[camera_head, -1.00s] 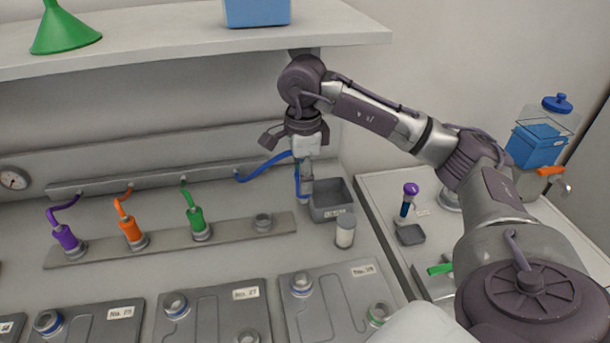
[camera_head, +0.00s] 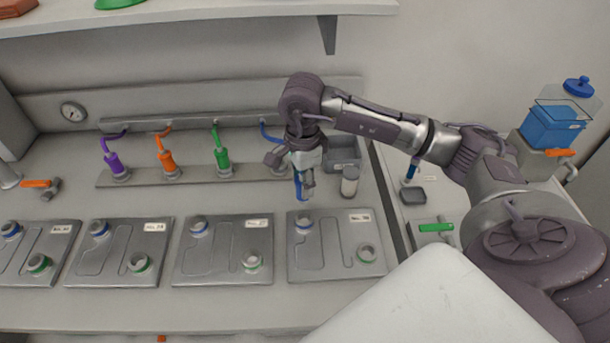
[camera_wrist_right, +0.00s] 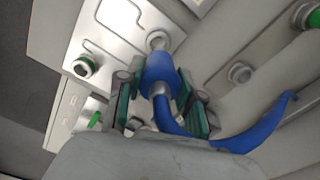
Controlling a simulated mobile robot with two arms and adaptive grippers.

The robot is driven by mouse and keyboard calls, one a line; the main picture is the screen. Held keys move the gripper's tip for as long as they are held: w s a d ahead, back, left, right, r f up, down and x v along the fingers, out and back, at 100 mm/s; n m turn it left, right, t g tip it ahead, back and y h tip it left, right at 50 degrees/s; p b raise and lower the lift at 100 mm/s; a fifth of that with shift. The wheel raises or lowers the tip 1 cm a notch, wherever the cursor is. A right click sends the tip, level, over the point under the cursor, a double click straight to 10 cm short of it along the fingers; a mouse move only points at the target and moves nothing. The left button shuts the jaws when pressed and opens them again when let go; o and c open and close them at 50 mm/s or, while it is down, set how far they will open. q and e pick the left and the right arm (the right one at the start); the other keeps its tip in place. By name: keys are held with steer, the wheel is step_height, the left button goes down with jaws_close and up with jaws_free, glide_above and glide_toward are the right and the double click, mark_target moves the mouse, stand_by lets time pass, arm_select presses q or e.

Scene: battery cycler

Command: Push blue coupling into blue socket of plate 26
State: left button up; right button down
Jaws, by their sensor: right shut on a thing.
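My right gripper (camera_head: 304,182) is shut on the blue coupling (camera_head: 300,186), with its blue hose trailing behind. In the right wrist view the coupling (camera_wrist_right: 160,72) sits between the two fingers (camera_wrist_right: 158,92), its nose pointing to a grey ring (camera_wrist_right: 158,40); whether they touch is unclear. In the head view the coupling is just behind and above the blue-ringed socket (camera_head: 303,222) of the rightmost plate (camera_head: 345,220). A gap seems to show there. The plate labels are too small to read surely. My left gripper is not in view.
Purple (camera_head: 112,160), orange (camera_head: 166,162) and green (camera_head: 222,160) couplings stand in a rail at the back. A grey bin (camera_head: 343,150) and a white-lidded jar (camera_head: 350,182) stand close right of the gripper. More plates (camera_head: 222,250) lie to the left. A shelf (camera_head: 200,18) hangs above.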

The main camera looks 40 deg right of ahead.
steer(key=shift+f, duration=0.65)
steer(key=shift+s+f+b, duration=0.1)
steer(key=shift+f+b, duration=0.3)
steer(key=shift+b, duration=0.05)
step_height(320, 180, down, 3)
steer(key=shift+s+r+b, duration=0.15)
steer(key=shift+r+b, duration=0.05)
steer(key=shift+b, duration=0.4)
steer(key=shift+f+b, duration=0.15)
steer(key=shift+b, duration=0.2)
arm_select(q)
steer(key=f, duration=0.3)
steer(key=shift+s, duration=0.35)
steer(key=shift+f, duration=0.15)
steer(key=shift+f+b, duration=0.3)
steer(key=shift+b, duration=0.1)
arm_select(e)
steer(key=shift+f, duration=0.2)
